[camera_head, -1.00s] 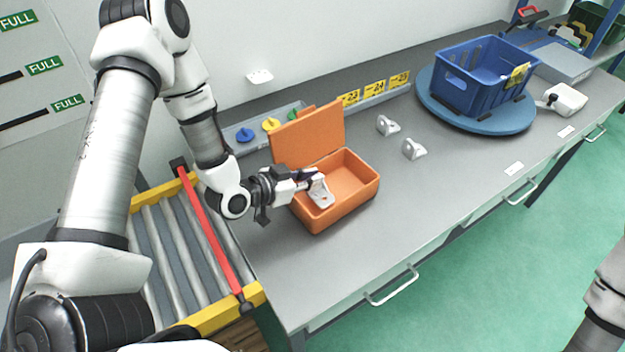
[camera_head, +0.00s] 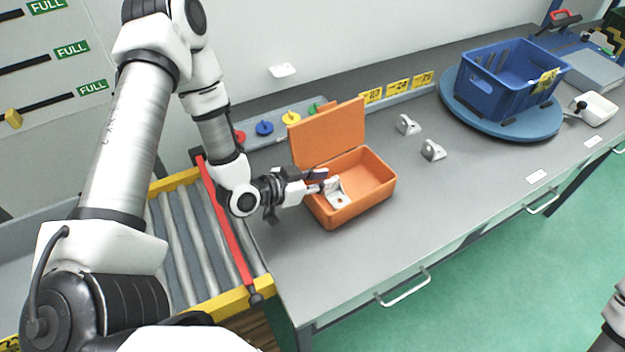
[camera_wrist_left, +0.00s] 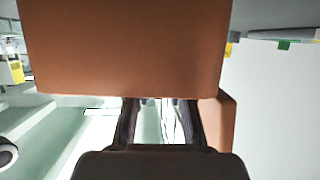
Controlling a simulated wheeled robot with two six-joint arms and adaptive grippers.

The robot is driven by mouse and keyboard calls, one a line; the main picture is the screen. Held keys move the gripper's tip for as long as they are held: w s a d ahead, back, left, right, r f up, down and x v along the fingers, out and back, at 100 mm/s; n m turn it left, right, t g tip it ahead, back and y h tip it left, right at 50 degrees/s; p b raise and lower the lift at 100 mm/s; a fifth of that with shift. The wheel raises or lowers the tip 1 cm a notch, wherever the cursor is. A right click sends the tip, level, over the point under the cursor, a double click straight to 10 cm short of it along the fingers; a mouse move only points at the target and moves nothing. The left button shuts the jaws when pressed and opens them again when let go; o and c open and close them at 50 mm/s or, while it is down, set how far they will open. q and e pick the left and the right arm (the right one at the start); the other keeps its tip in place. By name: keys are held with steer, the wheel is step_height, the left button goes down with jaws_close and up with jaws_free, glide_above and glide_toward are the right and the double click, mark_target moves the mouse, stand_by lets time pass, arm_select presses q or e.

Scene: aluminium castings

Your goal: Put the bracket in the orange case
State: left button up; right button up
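The bracket (camera_head: 338,194), a pale metal piece, is in the left part of the open orange case (camera_head: 368,203), tilted inside its walls. Whether its base rests on the case floor is hard to see. The case's lid (camera_head: 330,134) stands up at the back. My left gripper (camera_head: 322,180) is over the case's left edge, its fingertips just left of the bracket. In the left wrist view its two fingers (camera_wrist_left: 160,122) stand apart, with a bright gap between them. An orange panel (camera_wrist_left: 125,45) fills the upper part of that view. My right gripper is not in view.
Two similar pale brackets (camera_head: 407,125) (camera_head: 433,150) stand on the grey table (camera_head: 480,185) right of the case. A blue crate (camera_head: 505,85) is on a round blue turntable (camera_head: 540,122) beyond. A roller conveyor (camera_head: 190,240) lies left of the table.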

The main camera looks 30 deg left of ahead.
arm_select(q)
steer(key=v, duration=0.4)
steer(key=shift+s+a+r, duration=0.15)
steer(key=shift+a, duration=0.1)
steer(key=shift+s+r+p, duration=0.2)
steer(key=shift+s+p, duration=0.1)
steer(key=shift+s, duration=0.2)
stand_by(0.5)
